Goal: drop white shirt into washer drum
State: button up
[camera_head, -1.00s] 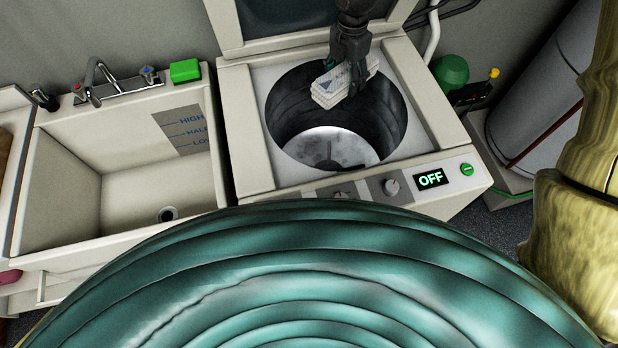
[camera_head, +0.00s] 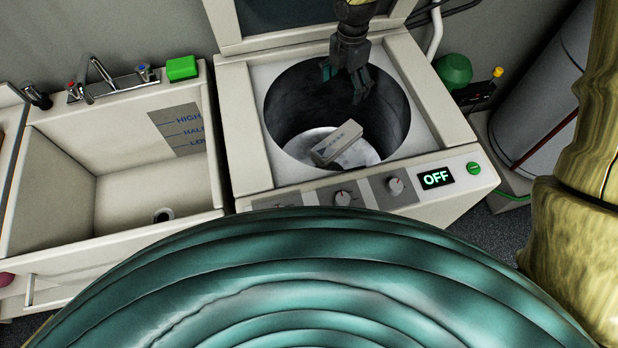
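The white shirt (camera_head: 337,143), a folded pale block with small dark marks, is inside the washer drum (camera_head: 293,107), low over the drum's bright bottom. I cannot tell whether it rests on the bottom or is still falling. My gripper (camera_head: 347,85) is above it at the drum's mouth, with its fingers spread apart and nothing between them. A gap shows between the fingers and the shirt. The washer (camera_head: 246,150) has its lid (camera_head: 300,20) raised at the back, and its display (camera_head: 436,178) reads OFF.
A utility sink (camera_head: 110,180) stands left of the washer, with a faucet (camera_head: 104,80) and a green block (camera_head: 182,68) on its back edge. A green rounded object (camera_head: 453,71) and a grey tank (camera_head: 540,100) are at the right. The raised lid stands close behind my gripper.

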notch_tip(320, 180, up, 12)
dwell(0.8)
jog(key=shift+r, duration=0.1)
dwell(0.3)
